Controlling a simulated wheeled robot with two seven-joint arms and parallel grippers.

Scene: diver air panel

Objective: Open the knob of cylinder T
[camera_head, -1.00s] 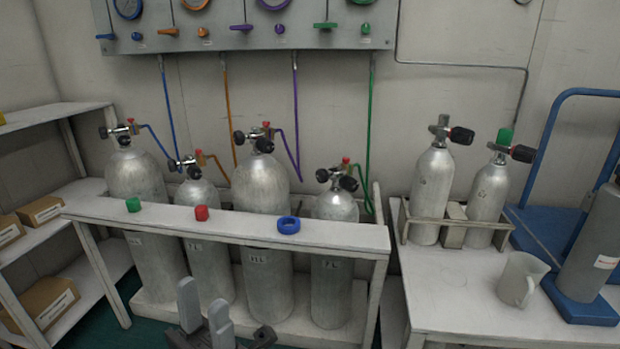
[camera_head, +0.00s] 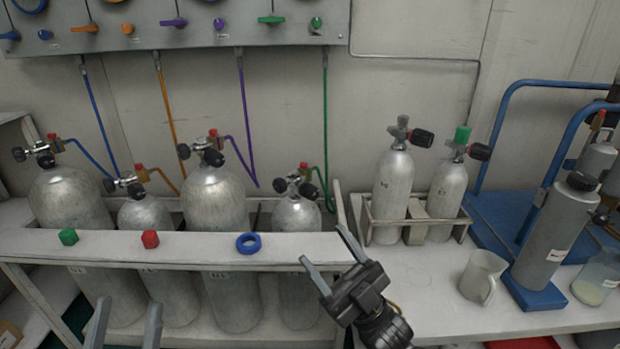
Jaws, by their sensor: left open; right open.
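Several grey cylinders with knobbed valves stand behind a white rail: far left (camera_head: 68,205), small second (camera_head: 146,213), tall third (camera_head: 214,200) and right-hand (camera_head: 296,215). I cannot read which is cylinder T. My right gripper (camera_head: 322,245) is open and empty, in front of the rail's right end, fingers pointing up-left. My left gripper (camera_head: 125,325) is open at the bottom edge, only its fingers showing.
The white rail (camera_head: 200,246) carries a green cube (camera_head: 68,237), a red cube (camera_head: 150,239) and a blue ring (camera_head: 248,243). Hoses hang from the wall panel (camera_head: 180,35).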

